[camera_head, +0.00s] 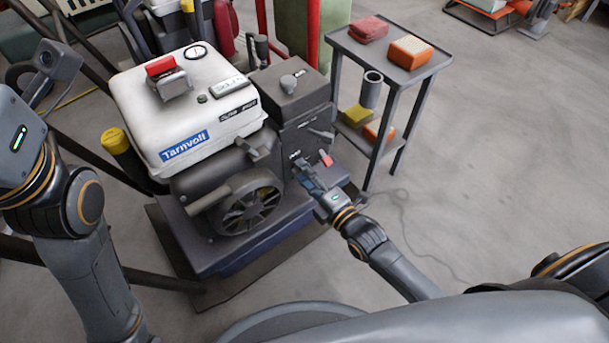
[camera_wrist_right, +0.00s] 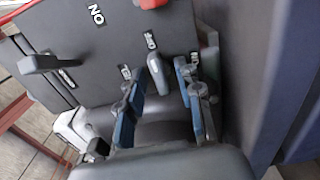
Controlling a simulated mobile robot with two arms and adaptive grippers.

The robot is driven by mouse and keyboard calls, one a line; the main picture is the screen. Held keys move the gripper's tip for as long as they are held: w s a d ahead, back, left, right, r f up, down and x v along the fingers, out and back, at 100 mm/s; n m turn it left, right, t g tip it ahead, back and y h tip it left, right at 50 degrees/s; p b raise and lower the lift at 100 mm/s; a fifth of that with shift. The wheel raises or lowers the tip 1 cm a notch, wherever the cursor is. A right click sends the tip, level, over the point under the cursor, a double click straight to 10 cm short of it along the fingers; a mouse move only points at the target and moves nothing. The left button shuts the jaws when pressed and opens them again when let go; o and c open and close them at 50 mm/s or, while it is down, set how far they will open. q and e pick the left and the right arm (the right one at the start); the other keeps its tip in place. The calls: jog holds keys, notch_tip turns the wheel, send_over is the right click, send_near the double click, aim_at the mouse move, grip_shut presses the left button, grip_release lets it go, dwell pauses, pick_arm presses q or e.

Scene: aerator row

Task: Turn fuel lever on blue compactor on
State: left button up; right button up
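The compactor (camera_head: 225,253) has a blue base, a white tank marked "Tarnvoll" and a dark engine. Its dark control panel faces my right gripper (camera_head: 303,172). In the right wrist view the right gripper (camera_wrist_right: 160,116) is open, its two blue-padded fingers apart. A small grey lever (camera_wrist_right: 158,73) shows between the fingertips, beside small white labels too small to read surely. I cannot tell whether the fingers touch it. Another dark lever (camera_wrist_right: 42,63) sits farther left on the panel. A red-tipped part (camera_head: 326,159) shows beside the right gripper. My left arm is at the left edge; its fingers do not show.
A grey cart (camera_head: 345,43) stands behind on the right, with red and orange blocks on top and yellow and orange ones below. A yellow-capped part (camera_head: 115,140) sticks out left of the tank. The floor (camera_head: 500,160) to the right is mostly clear.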

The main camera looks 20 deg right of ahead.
grip_shut()
